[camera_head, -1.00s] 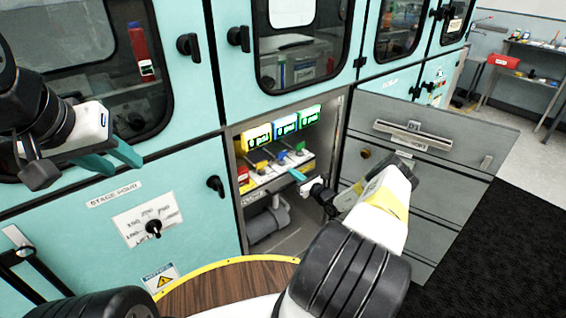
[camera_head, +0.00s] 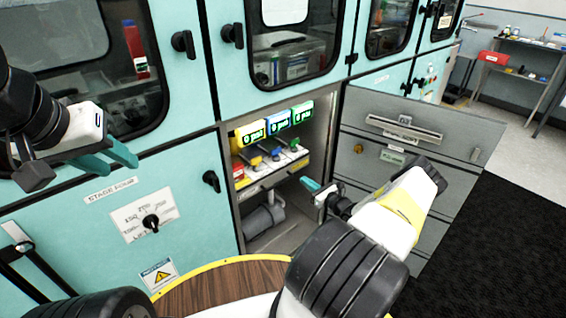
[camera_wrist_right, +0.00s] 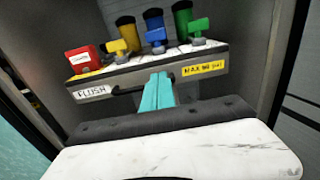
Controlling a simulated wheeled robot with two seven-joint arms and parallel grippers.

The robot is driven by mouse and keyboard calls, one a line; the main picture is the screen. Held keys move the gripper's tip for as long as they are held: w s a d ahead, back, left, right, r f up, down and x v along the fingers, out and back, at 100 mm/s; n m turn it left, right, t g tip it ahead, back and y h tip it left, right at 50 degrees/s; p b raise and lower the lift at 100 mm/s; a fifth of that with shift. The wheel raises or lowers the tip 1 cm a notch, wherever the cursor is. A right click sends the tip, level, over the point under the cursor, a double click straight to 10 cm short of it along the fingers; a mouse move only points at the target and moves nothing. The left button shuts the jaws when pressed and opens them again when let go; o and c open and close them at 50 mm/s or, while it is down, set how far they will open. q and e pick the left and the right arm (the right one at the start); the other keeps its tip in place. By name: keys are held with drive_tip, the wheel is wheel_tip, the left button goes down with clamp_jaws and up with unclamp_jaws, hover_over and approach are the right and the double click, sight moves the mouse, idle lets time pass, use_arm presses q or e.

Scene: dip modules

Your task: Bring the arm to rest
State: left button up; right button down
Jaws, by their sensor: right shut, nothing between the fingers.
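My right gripper (camera_head: 311,184) is in front of the open cabinet bay, its teal fingers pointing in toward it. In the right wrist view its fingers (camera_wrist_right: 157,92) are together with nothing between them, below a shelf of coloured valves. My left gripper (camera_head: 112,160) hangs at the left in front of the teal cabinet doors, its teal fingers apart and empty. The bay holds a yellow valve (camera_wrist_right: 122,46), a blue valve (camera_wrist_right: 156,36), a green valve (camera_wrist_right: 193,28) and a red block (camera_wrist_right: 84,61). Three lit displays reading 0 stand above them.
The grey cabinet door (camera_head: 400,150) stands open on the right, close to my right arm. A grey pump-like cylinder (camera_head: 263,220) sits low in the bay. A wood-topped round surface with a yellow edge (camera_head: 215,284) is below. Dark floor mat (camera_head: 490,250) is clear at right.

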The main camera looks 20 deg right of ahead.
drive_tip(key=s+a+r+n+g+y, duration=0.1)
drive_tip(key=s+a+r+n+g, duration=0.25)
drive_tip(key=a+r+n, duration=0.45)
drive_tip(key=s+a+r+n+g+y, duration=0.2)
drive_tip(key=a+r+n+g, duration=0.3)
drive_tip(key=r, duration=0.6)
drive_tip(key=s+a+r+n+g+y, duration=0.1)
drive_tip(key=s+a+r+n+g, duration=0.2)
drive_tip(key=a+r+n+g, duration=0.5)
drive_tip(key=s+r+n+t+h, duration=0.3)
drive_tip(key=s+r+n+h, duration=0.1)
drive_tip(key=s+r, duration=0.6)
drive_tip(key=s+r+n+t+h, duration=0.3)
drive_tip(key=s+r+n, duration=0.4)
drive_tip(key=s, duration=0.9)
wheel_tip(320, 180, up, 3)
drive_tip(key=shift+s+a+r+h, duration=0.2)
drive_tip(key=shift+a+h, duration=0.2)
drive_tip(key=shift+h, duration=0.5)
